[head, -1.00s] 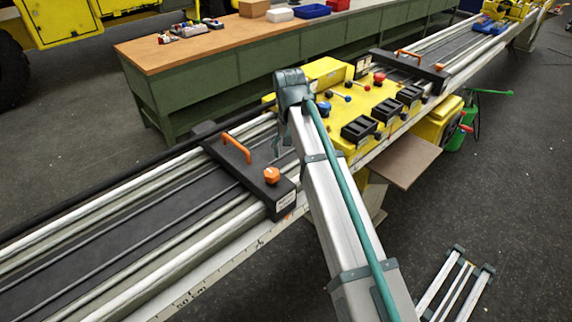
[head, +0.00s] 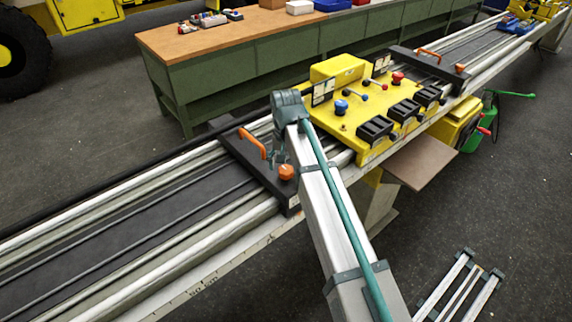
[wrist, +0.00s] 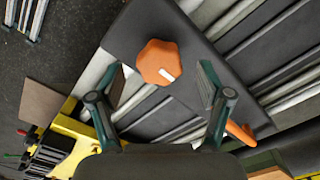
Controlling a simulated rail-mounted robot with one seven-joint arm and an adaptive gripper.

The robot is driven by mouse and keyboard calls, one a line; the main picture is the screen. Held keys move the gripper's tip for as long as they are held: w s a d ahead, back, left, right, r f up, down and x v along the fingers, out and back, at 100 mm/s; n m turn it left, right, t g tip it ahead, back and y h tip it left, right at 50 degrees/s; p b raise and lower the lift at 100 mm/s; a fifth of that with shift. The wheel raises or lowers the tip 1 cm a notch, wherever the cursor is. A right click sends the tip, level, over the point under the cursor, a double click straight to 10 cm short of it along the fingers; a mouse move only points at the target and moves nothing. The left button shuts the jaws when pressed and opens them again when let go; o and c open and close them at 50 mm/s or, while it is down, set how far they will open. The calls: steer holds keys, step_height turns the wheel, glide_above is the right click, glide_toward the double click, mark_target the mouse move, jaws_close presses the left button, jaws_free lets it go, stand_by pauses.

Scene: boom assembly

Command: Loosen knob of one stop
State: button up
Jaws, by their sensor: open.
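The near stop, a black plate (head: 247,157) with an orange handle (head: 252,143), lies across the rails in the head view. Its orange knob (head: 287,172) is at the plate's front end. In the wrist view the knob (wrist: 158,62) is lobed with a white mark on top. My gripper (head: 279,155) is open and empty above the stop. In the wrist view its two teal fingers (wrist: 160,80) stand apart, one to either side of the knob in the picture. Contact with the knob does not show. The far stop (head: 428,70) has its own orange handle and knob (head: 460,68).
A yellow carriage (head: 350,118) with levers, black blocks and red and blue knobs sits on the rails between the two stops. A green bench (head: 230,90) stands behind. A brown board (head: 420,163) juts from the carriage's front side.

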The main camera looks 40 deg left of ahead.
steer(key=shift+f, duration=0.65)
steer(key=c, duration=1.2)
